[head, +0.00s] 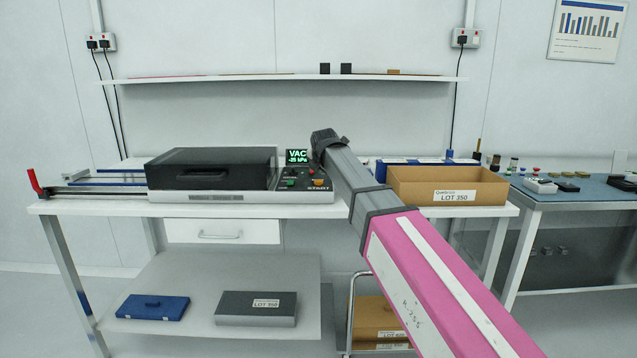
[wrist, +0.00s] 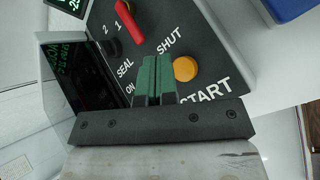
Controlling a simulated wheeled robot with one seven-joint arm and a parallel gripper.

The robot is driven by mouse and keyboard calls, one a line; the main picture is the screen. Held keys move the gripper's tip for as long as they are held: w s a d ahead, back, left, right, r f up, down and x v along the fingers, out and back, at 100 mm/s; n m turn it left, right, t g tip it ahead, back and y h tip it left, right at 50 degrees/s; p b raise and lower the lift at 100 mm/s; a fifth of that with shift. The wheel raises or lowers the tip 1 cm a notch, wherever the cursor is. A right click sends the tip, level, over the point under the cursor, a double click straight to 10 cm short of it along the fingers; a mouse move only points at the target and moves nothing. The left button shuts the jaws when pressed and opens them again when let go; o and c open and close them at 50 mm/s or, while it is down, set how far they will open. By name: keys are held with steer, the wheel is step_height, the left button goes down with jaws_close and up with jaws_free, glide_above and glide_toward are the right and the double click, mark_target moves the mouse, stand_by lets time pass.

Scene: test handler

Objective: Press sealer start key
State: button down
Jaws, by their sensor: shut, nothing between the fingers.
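The sealer (head: 210,172) is a black-lidded machine with a pale base on the white bench. Its dark sloped panel is at its right end, below a green-lit VAC display (head: 297,156). The orange round start key (head: 318,183) is above the START label. In the wrist view the orange key (wrist: 185,68) is just right of my gripper (wrist: 155,64). My gripper's green fingers are shut together and empty over the panel, between the SEAL text and the key. Whether they touch the panel cannot be told. In the head view my arm's end is beside the display; the fingers cannot be made out.
A red switch lever (wrist: 130,22) is on the panel near the fingers. A cardboard box marked LOT 350 (head: 448,187) and blue bins (head: 415,162) stand to the right of my arm. A wall shelf (head: 285,79) runs above. A second bench (head: 590,197) is at far right.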

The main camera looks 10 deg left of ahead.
mark_target(320, 181)
steer(key=shift+r, duration=1.95)
steer(key=shift+s, duration=0.1)
